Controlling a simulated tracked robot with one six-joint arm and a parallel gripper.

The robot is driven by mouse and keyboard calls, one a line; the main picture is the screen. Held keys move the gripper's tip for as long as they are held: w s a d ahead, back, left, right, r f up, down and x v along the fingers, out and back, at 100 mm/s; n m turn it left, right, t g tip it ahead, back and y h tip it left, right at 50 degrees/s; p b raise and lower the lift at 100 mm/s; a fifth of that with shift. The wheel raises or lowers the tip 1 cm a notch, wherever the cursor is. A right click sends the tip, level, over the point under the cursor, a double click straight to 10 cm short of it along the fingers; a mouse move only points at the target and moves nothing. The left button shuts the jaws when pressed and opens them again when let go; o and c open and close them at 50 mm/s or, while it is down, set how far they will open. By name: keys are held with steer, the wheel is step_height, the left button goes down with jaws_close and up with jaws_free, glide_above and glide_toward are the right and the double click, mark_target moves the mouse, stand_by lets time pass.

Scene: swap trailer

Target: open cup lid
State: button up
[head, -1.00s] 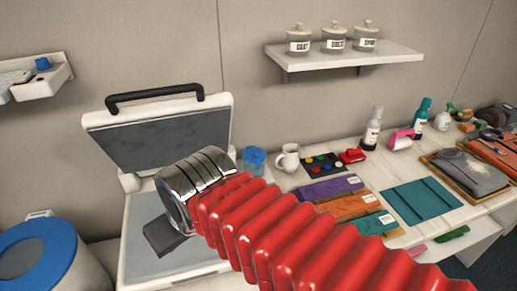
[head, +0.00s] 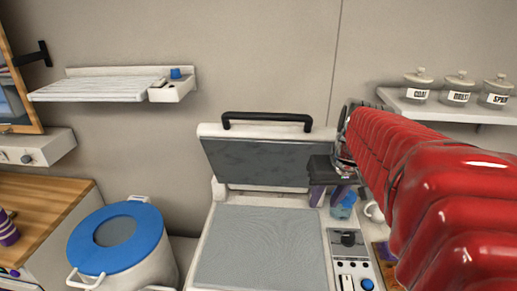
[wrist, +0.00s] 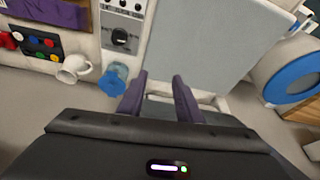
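A small blue translucent cup (head: 343,208) stands just right of the white press, partly hidden behind my arm. In the wrist view the cup (wrist: 113,78) is left of my fingers, with a darker blue top, which looks like its lid, toward the gripper. My gripper (head: 327,193) hangs beside the press's raised upper plate, close to the cup in the picture. In the wrist view my gripper (wrist: 160,78) has its two purple fingers apart with nothing between them. I cannot tell the height between fingers and cup.
The press (head: 262,245) stands open with its control panel (head: 350,258) at the right. A white mug (wrist: 74,68) is next to the cup. A large pot with a blue lid (head: 112,238) is at the left. A shelf with jars (head: 458,88) is at the upper right.

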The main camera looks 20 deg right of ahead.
mark_target(348, 201)
steer(key=w+d+r+n, duration=0.1)
steer(key=d+r+n, duration=0.2)
steer(key=d, duration=1.2)
steer(key=shift+w+d+r+t+y, duration=0.15)
steer(key=shift+w+r+t+y, duration=0.15)
steer(key=shift+r, duration=0.35)
steer(key=shift+w+f, duration=0.1)
steer(key=shift+f, duration=0.05)
steer(key=x, duration=1.3)
steer(key=shift+w+d+f, duration=0.1)
steer(key=shift+f, duration=0.15)
steer(key=shift+c, duration=0.3)
jaws_close()
